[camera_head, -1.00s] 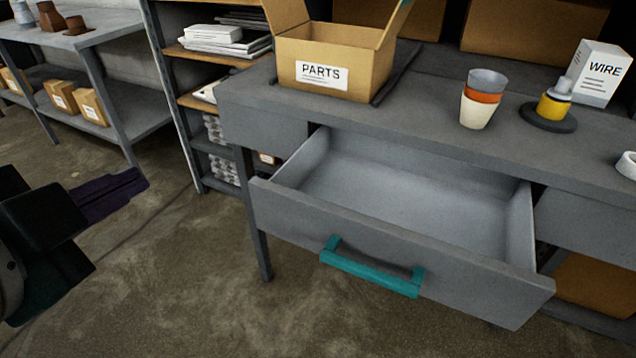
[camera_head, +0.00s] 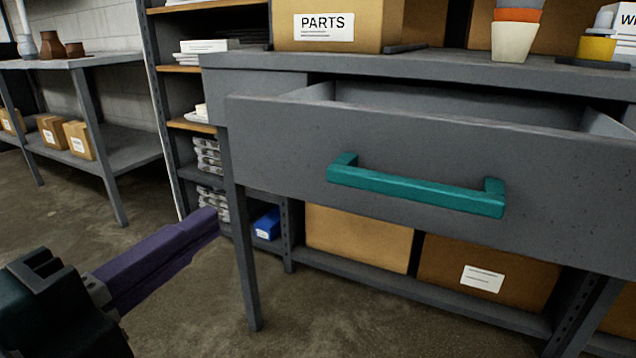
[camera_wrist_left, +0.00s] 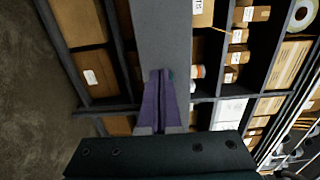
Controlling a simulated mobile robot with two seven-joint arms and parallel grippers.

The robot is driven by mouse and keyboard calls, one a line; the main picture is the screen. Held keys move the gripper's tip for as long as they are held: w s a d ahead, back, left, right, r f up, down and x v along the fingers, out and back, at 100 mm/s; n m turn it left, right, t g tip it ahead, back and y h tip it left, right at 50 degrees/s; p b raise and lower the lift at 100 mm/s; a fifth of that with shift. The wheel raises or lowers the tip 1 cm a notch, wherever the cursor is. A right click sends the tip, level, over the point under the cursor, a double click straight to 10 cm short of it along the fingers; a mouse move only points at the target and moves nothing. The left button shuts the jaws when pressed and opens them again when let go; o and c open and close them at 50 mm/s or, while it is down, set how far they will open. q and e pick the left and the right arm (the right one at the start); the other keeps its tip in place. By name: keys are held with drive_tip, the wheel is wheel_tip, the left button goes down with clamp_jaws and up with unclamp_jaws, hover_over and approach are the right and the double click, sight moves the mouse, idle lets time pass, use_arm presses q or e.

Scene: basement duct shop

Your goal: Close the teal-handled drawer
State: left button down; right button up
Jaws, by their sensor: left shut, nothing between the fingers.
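The drawer (camera_head: 280,135) is pulled out from the grey workbench, with its plain grey front facing me. Its teal handle (camera_head: 418,188) runs across the front. Only a thin strip of the drawer's inside shows over the front's top edge. My left gripper (camera_head: 212,218) comes in from the lower left, its purple fingers together and empty. In the picture it is left of the handle and apart from it, near the bench's left leg. The purple fingers also show in the left wrist view (camera_wrist_left: 160,74), pointing at a grey surface that I cannot identify for sure. My right gripper is not in view.
On the bench top (camera_head: 440,66) stand a PARTS box (camera_head: 370,25) and stacked cups (camera_head: 513,42). Cardboard boxes (camera_head: 358,240) fill the lower shelf. A shelf rack (camera_head: 185,68) stands behind the bench's left end. Another table (camera_head: 75,60) is at far left. Floor is open between.

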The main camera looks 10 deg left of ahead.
sight(296, 161)
use_arm(q)
drive_tip(key=b+x, duration=0.1)
drive_tip(key=x, duration=1.2)
drive_tip(key=shift+w, duration=0.15)
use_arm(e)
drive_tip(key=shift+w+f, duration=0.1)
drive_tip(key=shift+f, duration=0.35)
